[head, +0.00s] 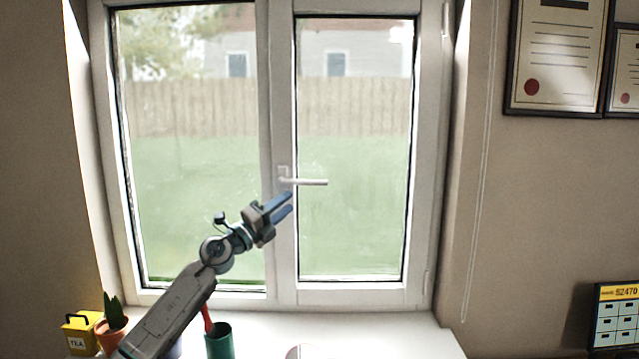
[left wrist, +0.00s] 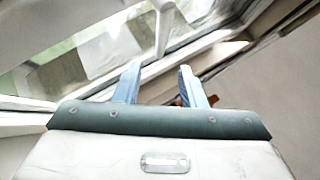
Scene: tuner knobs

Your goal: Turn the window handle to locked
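The white window handle (head: 312,182) is on the middle frame of the window (head: 280,240). Its lever lies horizontal and points right from its base. My left gripper (head: 290,203) is just below the lever, with its two blue fingers parted and nothing between them. In the left wrist view the left gripper (left wrist: 160,68) also shows its fingers apart, pointing at the window. A pale bar lies beyond the fingertips there, but I cannot tell whether it is the handle or frame. No contact with the handle shows. My right gripper is not in view.
A cord (head: 478,200) hangs right of the window. A calendar (head: 615,315) is at far right. Space right of the lever looks clear.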

